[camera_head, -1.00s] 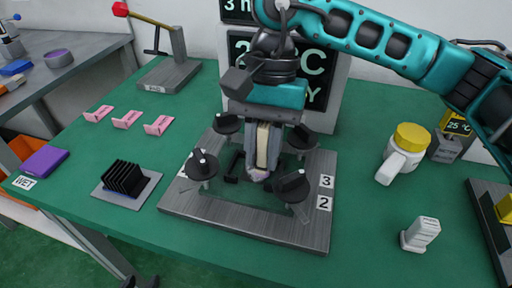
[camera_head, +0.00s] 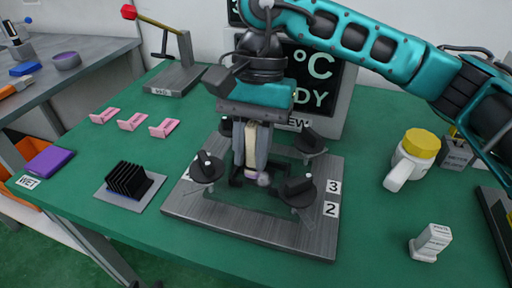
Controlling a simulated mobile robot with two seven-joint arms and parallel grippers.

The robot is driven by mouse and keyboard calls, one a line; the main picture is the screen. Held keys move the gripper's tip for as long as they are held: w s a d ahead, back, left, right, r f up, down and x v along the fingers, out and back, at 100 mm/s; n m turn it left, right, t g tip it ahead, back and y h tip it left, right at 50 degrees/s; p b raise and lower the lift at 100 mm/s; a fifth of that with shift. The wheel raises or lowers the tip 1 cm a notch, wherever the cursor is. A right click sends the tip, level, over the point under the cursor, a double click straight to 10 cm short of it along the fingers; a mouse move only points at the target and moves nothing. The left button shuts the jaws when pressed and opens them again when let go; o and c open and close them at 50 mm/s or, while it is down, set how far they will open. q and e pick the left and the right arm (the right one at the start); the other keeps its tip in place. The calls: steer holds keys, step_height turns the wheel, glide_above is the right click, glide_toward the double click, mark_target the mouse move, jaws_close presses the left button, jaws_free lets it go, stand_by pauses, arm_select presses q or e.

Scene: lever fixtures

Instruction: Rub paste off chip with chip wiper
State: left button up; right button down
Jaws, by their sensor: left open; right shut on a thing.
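My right gripper (camera_head: 250,174) is shut on a cream-coloured upright piece (camera_head: 251,140), which looks like the chip wiper. It hangs over the middle of a grey metal fixture plate (camera_head: 190,204) with several black-knobbed clamps. A pale, purplish end shows at the fingertips, low over the plate's opening. The fingers and clamps hide what lies beneath, so I cannot make out the chip or any paste, or tell whether the wiper touches. Two dark tips at the bottom edge seem to be my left gripper (camera_head: 145,284), open and empty, off the table's front edge.
A black finned block (camera_head: 128,180) and pink tags (camera_head: 132,122) stand left of the fixture. A purple pad (camera_head: 46,162) lies by the WET label. A yellow-lidded white jar (camera_head: 416,158) and a small white block (camera_head: 431,243) stand right. A display (camera_head: 335,85) stands behind.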

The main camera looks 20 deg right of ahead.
steer(key=shift+s+d+f+b, duration=0.1)
steer(key=shift+s+d+b, duration=0.4)
steer(key=shift+s+d, duration=0.6)
steer(key=shift+a, duration=0.1)
steer(key=shift+a, duration=0.1)
